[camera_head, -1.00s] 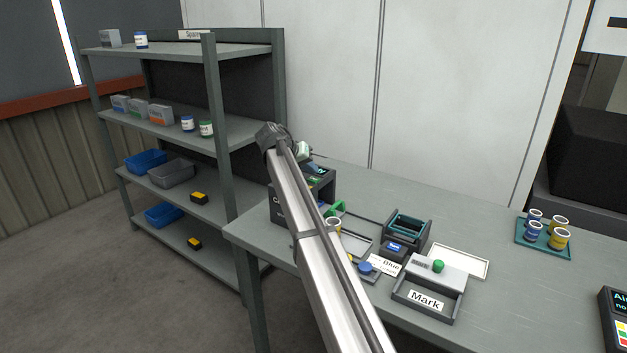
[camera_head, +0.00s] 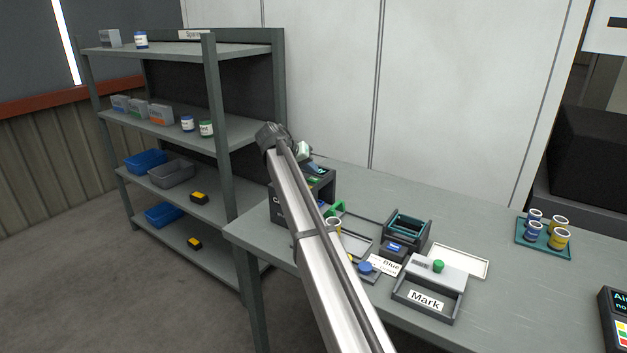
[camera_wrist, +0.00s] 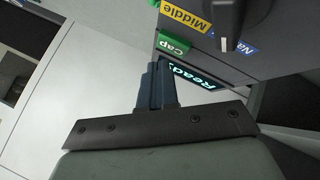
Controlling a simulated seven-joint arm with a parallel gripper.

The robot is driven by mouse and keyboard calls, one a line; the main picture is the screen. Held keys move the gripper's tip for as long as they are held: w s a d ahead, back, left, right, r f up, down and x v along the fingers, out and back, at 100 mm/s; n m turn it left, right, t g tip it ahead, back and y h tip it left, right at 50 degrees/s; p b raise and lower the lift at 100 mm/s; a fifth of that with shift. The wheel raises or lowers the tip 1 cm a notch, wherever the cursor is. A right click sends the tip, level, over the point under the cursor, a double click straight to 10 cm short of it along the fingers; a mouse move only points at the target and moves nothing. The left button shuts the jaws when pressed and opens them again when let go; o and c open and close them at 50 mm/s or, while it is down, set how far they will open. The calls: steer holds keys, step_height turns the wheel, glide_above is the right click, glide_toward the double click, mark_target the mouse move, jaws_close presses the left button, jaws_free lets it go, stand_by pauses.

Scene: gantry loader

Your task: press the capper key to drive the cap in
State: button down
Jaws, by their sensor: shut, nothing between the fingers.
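The capper is a dark grey machine (camera_head: 329,187) at the table's far left end, partly hidden behind my arm in the head view. In the wrist view its face (camera_wrist: 285,50) carries a green key labelled Cap (camera_wrist: 174,43), a yellow Middle label, a blue label partly covered by a dark knob, and a lit screen (camera_wrist: 192,76) that appears to read "Ready". My gripper (camera_wrist: 156,68) is shut and empty, with its fingertips just below the Cap key in the picture. I cannot tell whether they touch it. The cap itself is not visible.
On the table stand a grey Mark fixture (camera_head: 428,312) with a green knob, a blue button (camera_head: 365,267), a dark holder (camera_head: 407,238) and a white tray (camera_head: 470,262). A teal tray (camera_head: 543,251) with several cups stands at right. A shelf rack (camera_head: 217,110) stands at left.

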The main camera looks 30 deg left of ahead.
mark_target(312, 179)
steer(key=shift+f, duration=0.85)
stand_by(1.6)
steer(key=shift+r, duration=0.8)
steer(key=shift+r, duration=2.55)
steer(key=shift+w+d, duration=0.1)
